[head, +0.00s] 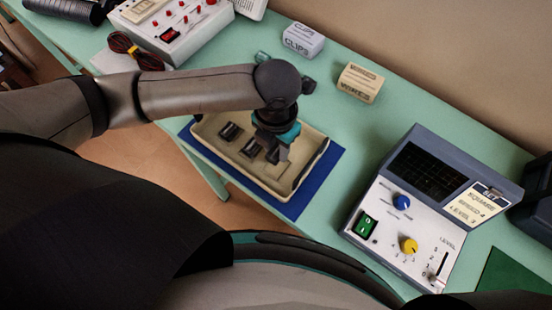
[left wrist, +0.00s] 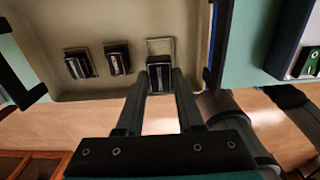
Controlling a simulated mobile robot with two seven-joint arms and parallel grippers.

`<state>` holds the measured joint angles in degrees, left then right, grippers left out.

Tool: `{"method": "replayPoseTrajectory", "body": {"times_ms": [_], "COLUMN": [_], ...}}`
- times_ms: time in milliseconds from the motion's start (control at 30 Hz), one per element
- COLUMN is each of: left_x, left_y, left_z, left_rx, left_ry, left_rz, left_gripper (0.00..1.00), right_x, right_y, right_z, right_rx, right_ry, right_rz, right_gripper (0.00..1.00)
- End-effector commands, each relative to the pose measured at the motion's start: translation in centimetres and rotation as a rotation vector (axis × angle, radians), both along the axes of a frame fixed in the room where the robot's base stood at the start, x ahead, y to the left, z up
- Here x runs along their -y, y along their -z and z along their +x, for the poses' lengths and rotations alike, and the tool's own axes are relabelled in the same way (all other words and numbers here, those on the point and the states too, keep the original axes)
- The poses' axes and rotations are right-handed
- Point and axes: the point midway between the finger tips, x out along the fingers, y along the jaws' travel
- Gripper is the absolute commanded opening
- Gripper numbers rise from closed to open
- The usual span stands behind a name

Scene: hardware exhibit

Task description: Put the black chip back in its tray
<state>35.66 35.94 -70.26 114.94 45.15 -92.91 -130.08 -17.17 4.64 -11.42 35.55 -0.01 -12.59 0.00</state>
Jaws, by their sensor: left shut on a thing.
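The cream tray (head: 307,174) lies on a blue mat (head: 325,168) in the head view, and its floor fills the upper left of the left wrist view (left wrist: 100,22). My left gripper (head: 277,154) reaches down into the tray from above. It is shut on a black chip (left wrist: 160,72), which shows between the fingertips in the left wrist view (left wrist: 160,82). The chip is over a pale rectangular recess (left wrist: 158,44); I cannot tell whether it touches the tray floor. My right gripper is not in view.
Two other black chips (head: 231,131) (head: 251,148) sit in a row in the tray. A grey instrument (head: 425,215) with knobs stands right of it. Two small boxes (head: 303,39) (head: 359,83) stand behind. The green table between them is clear.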

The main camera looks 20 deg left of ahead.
Motion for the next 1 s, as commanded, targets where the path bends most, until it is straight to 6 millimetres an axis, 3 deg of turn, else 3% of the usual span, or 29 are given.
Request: {"method": "replayPoseTrajectory", "body": {"times_ms": [67,267,500,900,933,1000], "left_x": [0.0,0.0,0.0,0.0,0.0,0.0], "left_y": [1.2,2.5,5.9,6.4,6.4,6.3], "left_z": [-0.1,0.0,-0.1,0.0,0.0,0.0], "left_rx": [-0.002,-0.001,-0.002,0.0,0.001,0.001], "left_ry": [-0.001,0.0,0.0,0.0,0.0,0.0], "left_rz": [0.0,-0.001,0.0,0.0,0.0,0.0], "left_gripper": [0.0,0.0,0.0,0.0,0.4,0.47], "right_x": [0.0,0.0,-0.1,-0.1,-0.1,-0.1], "right_y": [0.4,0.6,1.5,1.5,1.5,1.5], "right_z": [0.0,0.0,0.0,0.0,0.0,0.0], "right_rx": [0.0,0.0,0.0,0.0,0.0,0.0], "right_ry": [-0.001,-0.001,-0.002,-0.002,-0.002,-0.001], "right_rz": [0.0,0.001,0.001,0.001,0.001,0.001], "right_gripper": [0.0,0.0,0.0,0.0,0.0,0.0]}}
